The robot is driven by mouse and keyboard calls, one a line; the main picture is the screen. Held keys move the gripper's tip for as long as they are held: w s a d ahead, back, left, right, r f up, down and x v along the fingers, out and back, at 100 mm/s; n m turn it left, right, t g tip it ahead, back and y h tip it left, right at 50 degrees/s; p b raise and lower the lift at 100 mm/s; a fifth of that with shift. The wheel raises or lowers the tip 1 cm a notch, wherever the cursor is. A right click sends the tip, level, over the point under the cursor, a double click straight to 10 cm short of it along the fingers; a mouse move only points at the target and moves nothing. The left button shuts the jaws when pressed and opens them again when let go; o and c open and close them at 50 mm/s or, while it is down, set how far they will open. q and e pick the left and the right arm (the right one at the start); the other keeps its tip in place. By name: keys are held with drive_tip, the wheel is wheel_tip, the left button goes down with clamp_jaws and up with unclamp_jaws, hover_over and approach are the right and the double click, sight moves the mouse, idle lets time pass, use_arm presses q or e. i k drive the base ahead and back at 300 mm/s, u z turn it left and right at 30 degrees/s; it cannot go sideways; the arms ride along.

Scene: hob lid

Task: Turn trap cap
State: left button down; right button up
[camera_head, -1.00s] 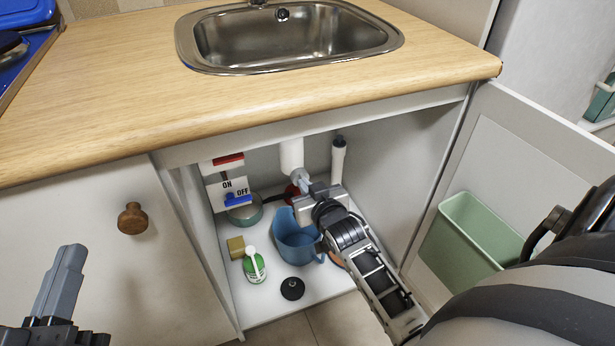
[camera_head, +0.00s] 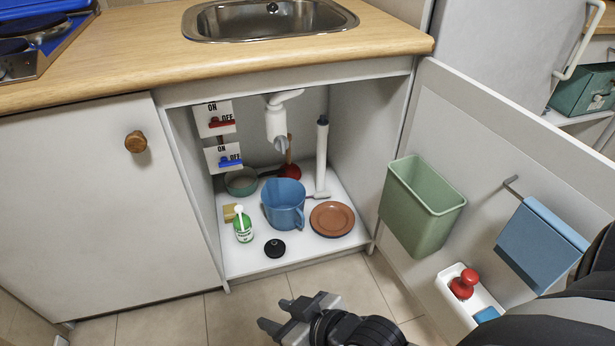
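The white sink trap (camera_head: 276,122) hangs under the sink inside the open cabinet. The grey trap cap (camera_head: 280,146) is at its lower end; it is small, and whether it has turned cannot be told. My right gripper (camera_head: 272,313) is outside the cabinet, low in front of it over the tiled floor. Its two fingers are apart with nothing between them, well away from the cap. My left gripper is out of view.
A blue jug (camera_head: 284,207) stands on the cabinet floor below the trap, with a brown plate (camera_head: 332,219), green-and-white bottle (camera_head: 243,226) and black disc (camera_head: 275,248) around it. The open door (camera_head: 440,130) carries a green bin (camera_head: 420,205) at right.

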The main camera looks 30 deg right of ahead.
sight(282, 144)
drive_tip(key=z, duration=0.15)
drive_tip(key=i, duration=0.85)
drive_tip(key=u, duration=0.15)
